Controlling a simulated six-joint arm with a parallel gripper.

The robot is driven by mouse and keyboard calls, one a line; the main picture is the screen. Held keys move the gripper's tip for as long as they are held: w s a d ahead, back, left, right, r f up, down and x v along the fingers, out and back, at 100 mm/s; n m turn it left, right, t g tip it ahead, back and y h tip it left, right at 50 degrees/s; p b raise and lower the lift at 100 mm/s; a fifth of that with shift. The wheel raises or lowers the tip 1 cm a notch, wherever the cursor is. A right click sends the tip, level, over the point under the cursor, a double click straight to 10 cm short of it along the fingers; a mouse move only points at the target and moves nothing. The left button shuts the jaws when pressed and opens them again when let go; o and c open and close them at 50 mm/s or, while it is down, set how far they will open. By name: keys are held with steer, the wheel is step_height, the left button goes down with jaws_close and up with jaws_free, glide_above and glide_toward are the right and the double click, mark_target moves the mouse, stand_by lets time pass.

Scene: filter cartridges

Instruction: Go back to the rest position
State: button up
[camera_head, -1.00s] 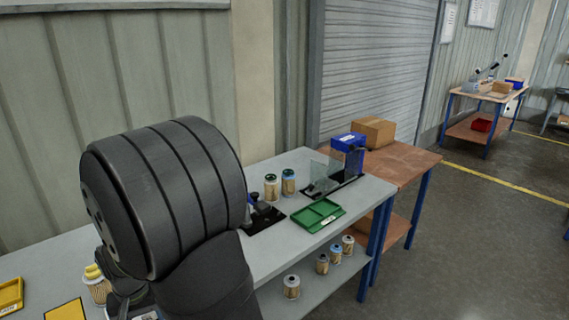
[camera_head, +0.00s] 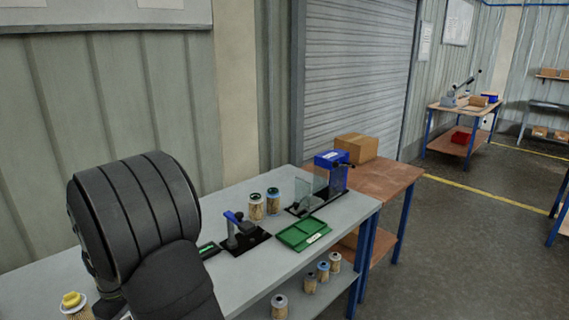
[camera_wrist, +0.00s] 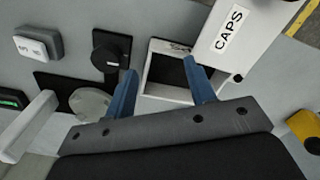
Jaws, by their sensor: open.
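My gripper (camera_wrist: 159,66) shows in the wrist view with its two blue fingers spread apart. Nothing is seen between them. Beyond the fingertips is a white box with an open, dark compartment (camera_wrist: 152,94) and a raised panel marked CAPS (camera_wrist: 232,35). In the head view my dark arm fills the lower left and the gripper itself is hidden. A cartridge with a yellow top (camera_head: 74,305) stands at the lower left edge, partly cut off. Two filter cartridges stand at the back of the bench, one pale (camera_head: 256,207) and one with a blue-green top (camera_head: 274,201).
A blue-handled clamp fixture (camera_head: 240,232), a green tray (camera_head: 303,233) and a clear-panelled stand (camera_head: 310,190) are on the grey bench. More cartridges (camera_head: 323,271) stand on the lower shelf. A grey button box (camera_wrist: 37,46) and a black knob (camera_wrist: 108,50) lie left of the fingers.

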steer(key=shift+w+a+n, duration=0.65)
steer(key=shift+a+n, duration=0.15)
steer(key=shift+n, duration=0.2)
steer(key=shift+d, duration=0.1)
steer(key=shift+s+d+m, duration=0.55)
steer(key=shift+d+m, duration=0.1)
steer(key=shift+m, duration=0.25)
steer(key=s+d+m, duration=0.3)
steer(key=s+m, duration=0.3)
steer(key=m, duration=0.1)
steer(key=shift+d, duration=0.25)
